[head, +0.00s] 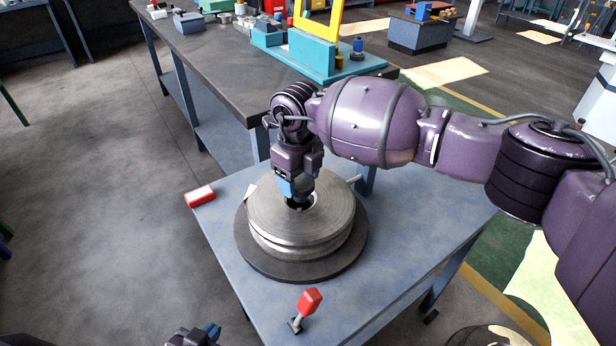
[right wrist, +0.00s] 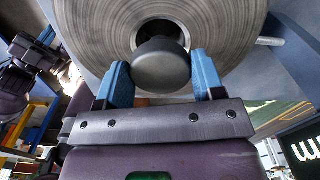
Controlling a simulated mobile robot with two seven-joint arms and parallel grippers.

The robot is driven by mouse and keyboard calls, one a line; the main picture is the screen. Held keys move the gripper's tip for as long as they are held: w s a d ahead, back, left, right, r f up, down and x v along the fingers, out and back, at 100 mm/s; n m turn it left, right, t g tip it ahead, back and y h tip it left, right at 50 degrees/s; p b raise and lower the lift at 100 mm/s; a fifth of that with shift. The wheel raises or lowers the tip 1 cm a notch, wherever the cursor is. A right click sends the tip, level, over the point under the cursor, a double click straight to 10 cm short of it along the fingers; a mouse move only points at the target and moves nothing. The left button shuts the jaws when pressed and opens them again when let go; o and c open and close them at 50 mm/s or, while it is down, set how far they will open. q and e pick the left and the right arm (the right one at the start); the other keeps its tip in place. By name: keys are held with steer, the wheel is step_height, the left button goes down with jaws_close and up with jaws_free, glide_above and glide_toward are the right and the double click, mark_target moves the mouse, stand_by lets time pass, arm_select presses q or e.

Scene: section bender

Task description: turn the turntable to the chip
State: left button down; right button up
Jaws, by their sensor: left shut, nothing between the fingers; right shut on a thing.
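The turntable (head: 282,222) is a stack of round grey metal discs on a dark round base (head: 262,268), on a blue-grey table. My right gripper (head: 298,200) reaches down to its centre. In the right wrist view its blue fingers (right wrist: 162,76) are shut on a dark round knob (right wrist: 162,62) in the disc's central hole. I cannot tell which mark is the chip. My left gripper (head: 196,335) is shut and empty at the bottom edge, partly cut off.
A red block (head: 199,195) lies at the table's left edge. A red-headed lever (head: 307,302) stands at the front. A dark workbench (head: 225,75) behind carries a teal machine (head: 300,52) with a yellow frame. The table right of the turntable is clear.

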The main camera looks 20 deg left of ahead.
arm_select(q)
steer(key=shift+w+r, duration=0.15)
steer(key=shift+w, duration=0.2)
arm_select(e)
steer(key=o, duration=1.3)
arm_select(q)
steer(key=shift+s+f, duration=0.2)
steer(key=shift+s, duration=0.05)
steer(key=shift+s, duration=0.15)
arm_select(e)
steer(key=shift+r, duration=0.2)
arm_select(q)
steer(key=shift+a+r+p, duration=0.1)
steer(key=shift+r+p, duration=0.25)
steer(key=shift+p, duration=0.15)
arm_select(e)
step_height(320, 180, up, 10)
steer(key=shift+r, duration=0.25)
